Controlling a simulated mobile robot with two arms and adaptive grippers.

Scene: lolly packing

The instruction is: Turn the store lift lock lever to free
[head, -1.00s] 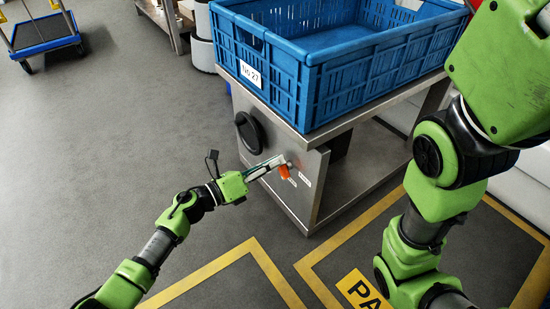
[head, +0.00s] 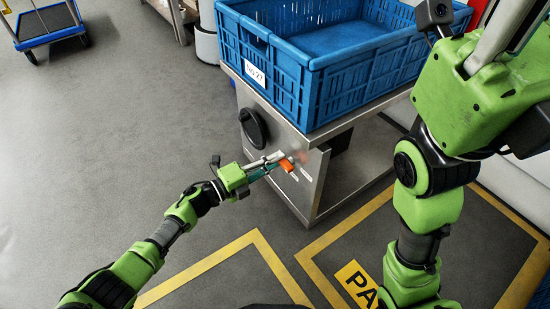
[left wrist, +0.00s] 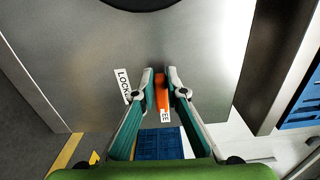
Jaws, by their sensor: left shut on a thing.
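The store lift lock lever is a small orange handle (head: 287,165) on the steel side panel of the stand; it also shows in the left wrist view (left wrist: 161,92). My left gripper (head: 281,157) is at the lever. In the left wrist view its two fingers (left wrist: 161,84) are shut on the lever, one on each side. The lever points down, its end at a white label (left wrist: 165,116) ending in "EE". A "LOCK" label (left wrist: 123,86), partly hidden by a finger, is to the left. My right arm rises at the right; its gripper end is cut off at the top edge.
A blue crate (head: 345,85) labelled No 27 rests on the steel stand (head: 318,190). A black round knob (head: 253,129) sits on the same panel. Yellow floor lines (head: 270,262) run in front. A blue trolley (head: 45,22) stands far left; the grey floor between is clear.

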